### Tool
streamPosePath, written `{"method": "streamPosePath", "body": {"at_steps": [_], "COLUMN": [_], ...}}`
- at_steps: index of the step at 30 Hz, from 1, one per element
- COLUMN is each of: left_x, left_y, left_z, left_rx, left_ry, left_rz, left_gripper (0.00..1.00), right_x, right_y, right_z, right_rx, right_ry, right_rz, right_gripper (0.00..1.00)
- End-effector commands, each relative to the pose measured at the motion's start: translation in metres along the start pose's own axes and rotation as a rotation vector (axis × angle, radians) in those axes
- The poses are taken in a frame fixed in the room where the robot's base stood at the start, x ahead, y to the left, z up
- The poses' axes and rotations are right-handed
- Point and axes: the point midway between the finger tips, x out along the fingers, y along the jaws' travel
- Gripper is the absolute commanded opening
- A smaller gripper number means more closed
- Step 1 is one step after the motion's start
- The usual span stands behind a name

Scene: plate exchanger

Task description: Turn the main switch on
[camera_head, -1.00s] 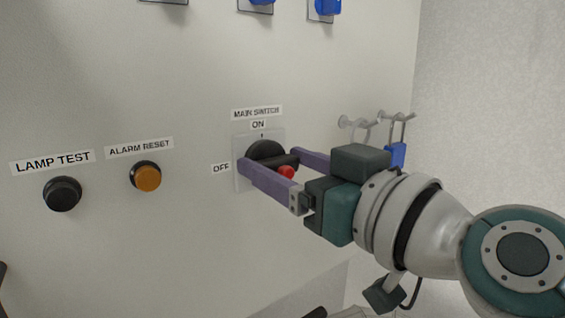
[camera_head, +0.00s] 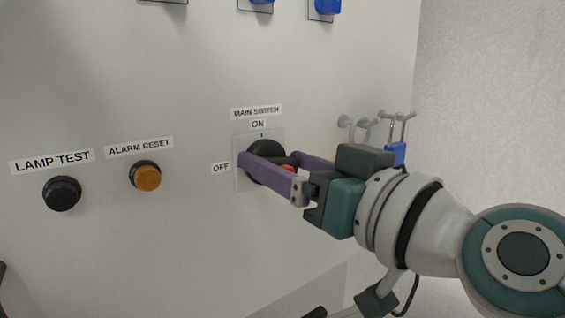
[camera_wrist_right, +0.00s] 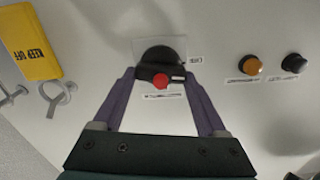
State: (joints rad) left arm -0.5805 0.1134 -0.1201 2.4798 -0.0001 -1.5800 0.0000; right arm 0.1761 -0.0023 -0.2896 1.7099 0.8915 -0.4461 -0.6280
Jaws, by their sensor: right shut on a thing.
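The main switch (camera_head: 262,149) is a black rotary knob with a bar handle and a red part, on a pale square plate below the MAIN SWITCH and ON labels. The OFF label (camera_head: 221,168) is at its left. In the right wrist view the handle (camera_wrist_right: 147,73) lies crosswise between the fingertips, its white mark towards the OFF label. My right gripper (camera_head: 275,162) has its purple fingers shut on the handle from both ends. In the head view the near finger hides much of the handle. My left gripper is not in view.
Left of the switch are the orange ALARM RESET button (camera_head: 146,176) and the black LAMP TEST button (camera_head: 62,193). To the right, a blue padlock (camera_head: 396,153) hangs on wall hooks. A yellow KEEP OFF tag (camera_wrist_right: 30,42) shows in the right wrist view. Blue switches (camera_head: 327,7) are above.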

Motion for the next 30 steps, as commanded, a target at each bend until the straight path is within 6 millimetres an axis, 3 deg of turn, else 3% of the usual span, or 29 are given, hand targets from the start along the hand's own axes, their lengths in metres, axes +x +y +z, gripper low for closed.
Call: {"method": "streamPosePath", "body": {"at_steps": [30], "left_x": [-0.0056], "left_y": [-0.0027], "left_z": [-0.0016], "left_rx": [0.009], "left_ry": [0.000], "left_rz": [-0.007], "left_gripper": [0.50], "right_x": [0.0001], "right_y": [0.0065], "right_z": [0.0026], "right_rx": [0.955], "right_ry": [0.001], "right_rz": [0.001], "right_gripper": [0.19]}}
